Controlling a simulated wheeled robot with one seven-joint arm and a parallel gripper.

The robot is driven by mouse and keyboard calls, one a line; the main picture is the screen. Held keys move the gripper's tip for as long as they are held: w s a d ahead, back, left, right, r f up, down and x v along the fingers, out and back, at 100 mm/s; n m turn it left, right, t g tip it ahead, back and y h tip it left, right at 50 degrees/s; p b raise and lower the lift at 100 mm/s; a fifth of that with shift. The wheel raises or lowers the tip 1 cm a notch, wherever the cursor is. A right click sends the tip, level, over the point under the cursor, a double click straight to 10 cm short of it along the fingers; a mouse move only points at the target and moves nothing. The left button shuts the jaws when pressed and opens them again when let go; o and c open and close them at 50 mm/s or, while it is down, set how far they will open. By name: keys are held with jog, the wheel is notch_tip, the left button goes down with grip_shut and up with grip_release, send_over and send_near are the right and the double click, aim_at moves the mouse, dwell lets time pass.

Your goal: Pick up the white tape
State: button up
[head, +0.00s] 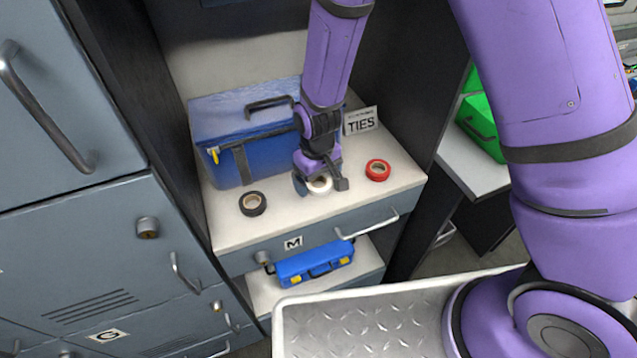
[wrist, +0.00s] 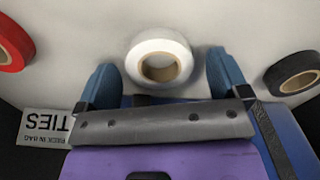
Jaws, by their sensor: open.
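The white tape (head: 319,186) is a roll with a brown core, lying on the pale shelf top (head: 290,220) between a black roll and a red roll. In the wrist view the white tape (wrist: 160,60) is ahead of and between the two blue fingertips of my gripper (wrist: 162,78). The gripper is open, with a gap between each finger and the roll. In the head view my gripper (head: 318,180) is just over the roll and hides part of it.
A black tape roll (head: 253,203) lies to the left and a red tape roll (head: 377,170) to the right. A blue toolbox (head: 225,125) stands behind, and a TIES sign (head: 361,121) is at the back right. A dark cabinet side bounds the shelf on the right.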

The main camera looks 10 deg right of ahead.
jog(key=shift+f, duration=0.15)
jog(key=c, duration=1)
